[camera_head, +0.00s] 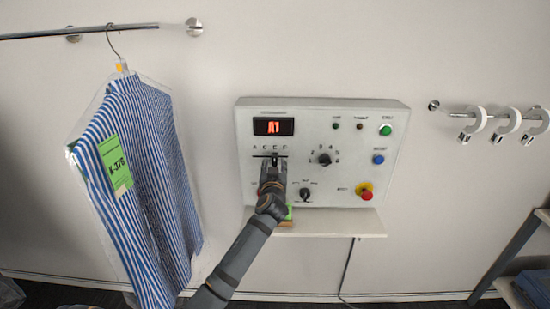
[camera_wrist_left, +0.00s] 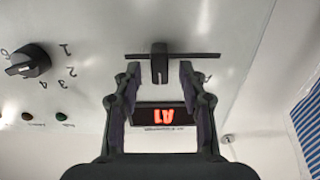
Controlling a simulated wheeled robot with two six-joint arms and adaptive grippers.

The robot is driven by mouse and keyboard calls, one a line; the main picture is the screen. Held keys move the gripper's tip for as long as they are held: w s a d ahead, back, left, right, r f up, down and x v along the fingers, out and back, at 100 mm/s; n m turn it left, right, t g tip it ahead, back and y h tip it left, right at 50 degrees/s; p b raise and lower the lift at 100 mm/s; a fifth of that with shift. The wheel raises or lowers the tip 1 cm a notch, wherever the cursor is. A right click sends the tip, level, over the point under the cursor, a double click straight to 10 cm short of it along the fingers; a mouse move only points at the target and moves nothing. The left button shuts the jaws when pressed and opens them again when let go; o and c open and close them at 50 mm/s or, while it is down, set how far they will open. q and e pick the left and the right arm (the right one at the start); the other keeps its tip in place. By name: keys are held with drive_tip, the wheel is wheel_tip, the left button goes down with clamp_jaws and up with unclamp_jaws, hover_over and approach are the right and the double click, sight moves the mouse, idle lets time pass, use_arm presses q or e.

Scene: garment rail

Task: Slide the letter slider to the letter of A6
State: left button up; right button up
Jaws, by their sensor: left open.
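The display also shows upside down in the left wrist view (camera_wrist_left: 168,116). The letter slider (camera_wrist_left: 159,62) is a dark knob on a dark horizontal slot below the display. My left gripper (camera_head: 273,164) is in front of the slider. In the left wrist view its fingers (camera_wrist_left: 159,72) are open, one on each side of the knob, with gaps visible. In the head view the gripper hides part of the slider. My right gripper is not in view.
The number dial (camera_head: 325,159), another black knob (camera_head: 305,194), green and blue buttons and a red stop button (camera_head: 366,192) are on the panel. A narrow shelf (camera_head: 340,224) is below. A bagged striped shirt (camera_head: 140,180) hangs left.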

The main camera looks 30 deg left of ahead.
use_arm(q)
drive_tip(key=shift+x, duration=0.8)
clamp_jaws()
